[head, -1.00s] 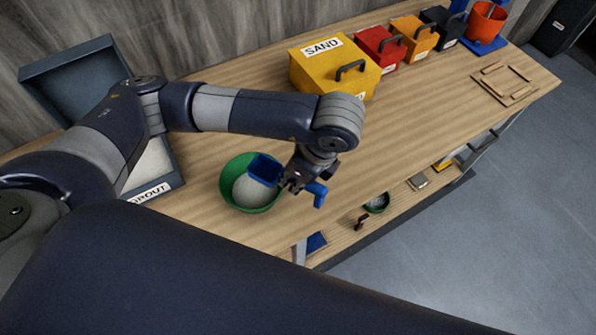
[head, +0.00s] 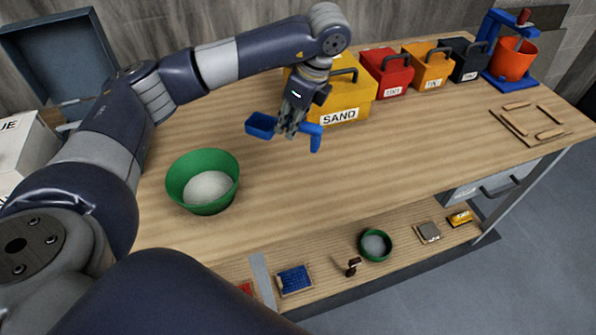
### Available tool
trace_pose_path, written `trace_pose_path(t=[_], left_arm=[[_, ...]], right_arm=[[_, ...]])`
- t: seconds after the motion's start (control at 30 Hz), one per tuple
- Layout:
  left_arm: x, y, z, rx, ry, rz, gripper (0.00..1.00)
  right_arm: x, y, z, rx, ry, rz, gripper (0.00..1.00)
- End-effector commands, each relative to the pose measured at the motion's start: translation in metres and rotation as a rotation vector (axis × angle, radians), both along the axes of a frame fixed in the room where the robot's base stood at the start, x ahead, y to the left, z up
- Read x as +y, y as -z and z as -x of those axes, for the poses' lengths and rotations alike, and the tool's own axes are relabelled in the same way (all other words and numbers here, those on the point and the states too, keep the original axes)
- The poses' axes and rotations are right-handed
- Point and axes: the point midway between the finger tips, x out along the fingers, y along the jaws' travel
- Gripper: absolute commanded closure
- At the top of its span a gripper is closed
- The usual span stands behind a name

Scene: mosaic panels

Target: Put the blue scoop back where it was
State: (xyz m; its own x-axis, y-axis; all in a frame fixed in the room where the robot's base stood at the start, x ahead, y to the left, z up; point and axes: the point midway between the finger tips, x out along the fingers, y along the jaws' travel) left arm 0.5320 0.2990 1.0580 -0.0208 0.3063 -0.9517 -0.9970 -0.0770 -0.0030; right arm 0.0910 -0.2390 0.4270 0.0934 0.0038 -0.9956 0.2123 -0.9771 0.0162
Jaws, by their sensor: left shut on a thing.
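The blue scoop (head: 261,126) is held by my left gripper (head: 291,128), which is shut on its handle part. The scoop's bowl points left and its blue grip end shows to the right of the fingers. Gripper and scoop are above the wooden table, in front of the yellow SAND box (head: 352,98). The green bowl (head: 203,200) with whitish material stands on the table to the left and nearer. I cannot tell whether the scoop holds anything. My right gripper is not in view.
Red (head: 386,70), orange (head: 428,66) and black (head: 466,58) boxes stand in a row along the back. An orange bucket (head: 512,60) on a blue stand and a wooden frame (head: 529,123) are at the right. The middle tabletop (head: 390,155) is clear. A lower shelf holds a green sieve (head: 375,245).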

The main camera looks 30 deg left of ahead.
Motion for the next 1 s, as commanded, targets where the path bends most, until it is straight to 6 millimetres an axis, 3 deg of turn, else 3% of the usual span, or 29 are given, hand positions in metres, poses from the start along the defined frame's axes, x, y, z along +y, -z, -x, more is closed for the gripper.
trace_pose_path(t=[0.17,0.3,0.7,1.0], left_arm=[[0.002,0.027,0.001,0.009,-0.003,0.001,1.0],[0.002,0.047,0.001,0.006,-0.002,-0.003,1.0],[0.002,0.094,0.001,0.004,-0.002,-0.002,1.0],[0.002,0.099,0.0,0.002,-0.002,-0.001,1.0]], right_arm=[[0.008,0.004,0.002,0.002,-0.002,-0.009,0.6],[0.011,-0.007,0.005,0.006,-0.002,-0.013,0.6],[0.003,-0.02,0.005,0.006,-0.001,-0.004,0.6],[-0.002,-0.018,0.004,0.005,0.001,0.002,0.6]])
